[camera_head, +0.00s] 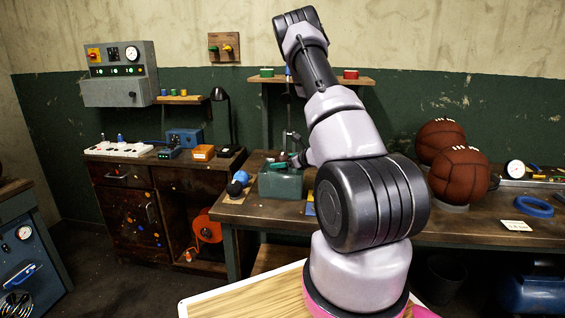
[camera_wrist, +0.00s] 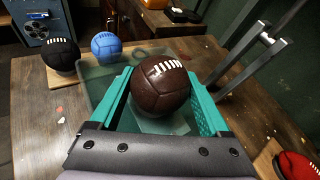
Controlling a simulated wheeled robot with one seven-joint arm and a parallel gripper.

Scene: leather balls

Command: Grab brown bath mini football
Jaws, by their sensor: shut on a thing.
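The small dark brown football (camera_wrist: 160,86) with white lacing shows in the wrist view, between the two teal fingers of my gripper (camera_wrist: 162,100). The gripper is shut on it. Ball and fingers are over a grey-green tray (camera_wrist: 97,80) on the wooden workbench; I cannot tell whether the ball still touches it. In the head view my gripper (camera_head: 296,160) is small and mostly behind my arm, over the grey-green tray (camera_head: 280,186). The brown ball cannot be made out there.
A black ball (camera_wrist: 62,54) and a blue ball (camera_wrist: 106,46) sit beside the tray. A red ball (camera_wrist: 297,166) is at the lower right of the wrist view. A metal stand (camera_wrist: 262,45) rises close to the right finger. Two large brown balls (camera_head: 459,176) sit on the bench's right.

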